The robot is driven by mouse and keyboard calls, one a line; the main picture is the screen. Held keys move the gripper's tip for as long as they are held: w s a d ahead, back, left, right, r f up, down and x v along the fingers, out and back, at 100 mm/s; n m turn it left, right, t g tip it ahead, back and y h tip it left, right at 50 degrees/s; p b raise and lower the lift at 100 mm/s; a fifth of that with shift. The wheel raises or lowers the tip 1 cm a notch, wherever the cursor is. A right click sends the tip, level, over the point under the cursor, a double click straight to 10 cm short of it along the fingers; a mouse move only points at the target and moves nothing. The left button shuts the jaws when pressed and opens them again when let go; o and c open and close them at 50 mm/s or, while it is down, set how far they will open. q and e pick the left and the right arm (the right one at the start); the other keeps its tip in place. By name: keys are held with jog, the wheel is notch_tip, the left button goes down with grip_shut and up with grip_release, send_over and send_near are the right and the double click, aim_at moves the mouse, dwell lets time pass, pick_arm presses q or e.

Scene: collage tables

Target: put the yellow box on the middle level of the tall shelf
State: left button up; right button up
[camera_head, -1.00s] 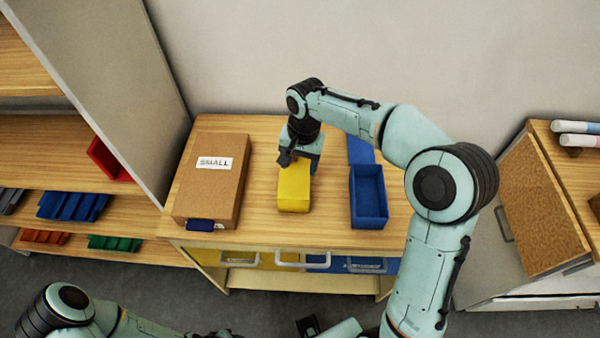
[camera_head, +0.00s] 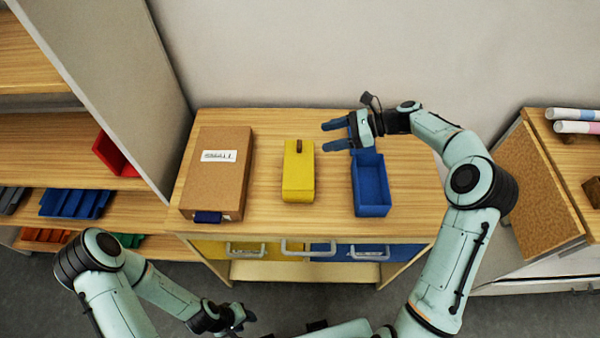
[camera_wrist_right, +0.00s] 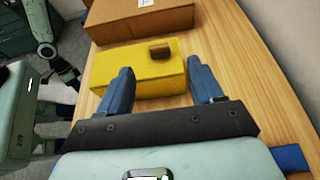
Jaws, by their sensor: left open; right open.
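The yellow box (camera_head: 298,180) stands on the wooden-topped cabinet, with a small brown knob on top. It also shows in the right wrist view (camera_wrist_right: 140,78). My right gripper (camera_head: 328,136) is open and empty, up and to the right of the box in the head view, with its fingers pointing left. In the right wrist view the box lies ahead, partly behind the open fingers (camera_wrist_right: 160,75). The tall shelf (camera_head: 45,140) stands at the left; its middle board holds a red bin. My left gripper (camera_head: 238,318) is open at the bottom, far from the box.
A brown carton (camera_head: 217,185) stands left of the yellow box. An open blue bin (camera_head: 371,190) stands right of it, near my right gripper. The shelf's grey side panel (camera_head: 105,80) rises beside the cabinet. Blue bins (camera_head: 75,203) sit on a lower shelf board.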

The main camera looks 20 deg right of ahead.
aim_at(300, 143)
jog(key=x, duration=0.7)
jog(key=shift+a, duration=0.25)
grip_shut()
